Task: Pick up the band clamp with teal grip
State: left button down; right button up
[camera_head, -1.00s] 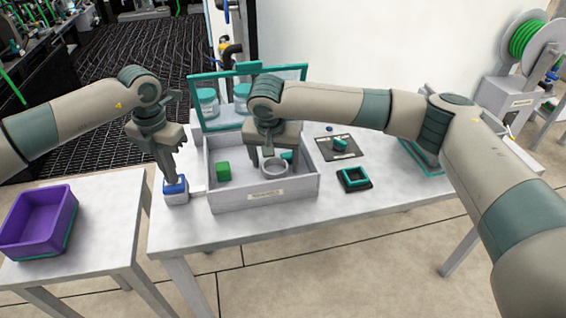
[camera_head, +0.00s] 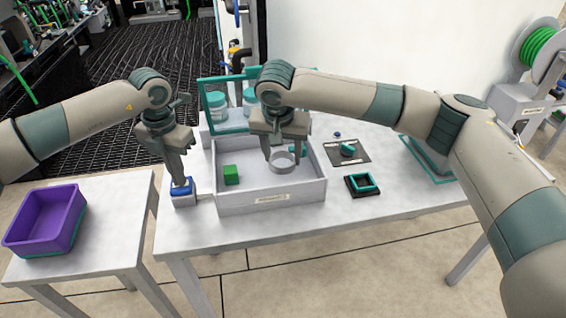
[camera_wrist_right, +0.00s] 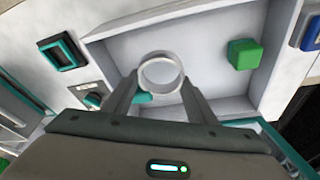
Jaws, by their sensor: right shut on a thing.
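The band clamp, a pale grey ring (camera_head: 281,163) with a teal grip (camera_head: 298,150), is at the right part of the grey tote (camera_head: 238,202). My right gripper (camera_head: 284,152) reaches down into the tote and is shut on the clamp. In the right wrist view the ring (camera_wrist_right: 161,73) shows just past the fingertips, and part of the teal grip (camera_wrist_right: 143,98) shows between the fingers; the rest is hidden. My left gripper (camera_head: 181,183) points down onto a blue-topped block (camera_head: 183,198) left of the tote; whether its fingers are open or shut is unclear.
A green cube (camera_head: 231,174) lies at the left in the tote. Right of it are a dark square frame with teal edging (camera_head: 362,185) and a dark mat (camera_head: 360,155) with a small teal-topped part. A purple bin (camera_head: 45,218) stands on the left side table.

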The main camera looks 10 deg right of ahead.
notch_tip(320, 180, up, 6)
dwell(0.4)
jog(key=shift+r, duration=0.3)
dwell(0.3)
jog(key=shift+s, duration=0.1)
jog(key=s, duration=0.8)
jog(key=shift+s, duration=0.4)
dwell(0.3)
jog(key=s, duration=0.8)
dwell(0.3)
pick_arm(q)
jog(key=shift+r, duration=2.45)
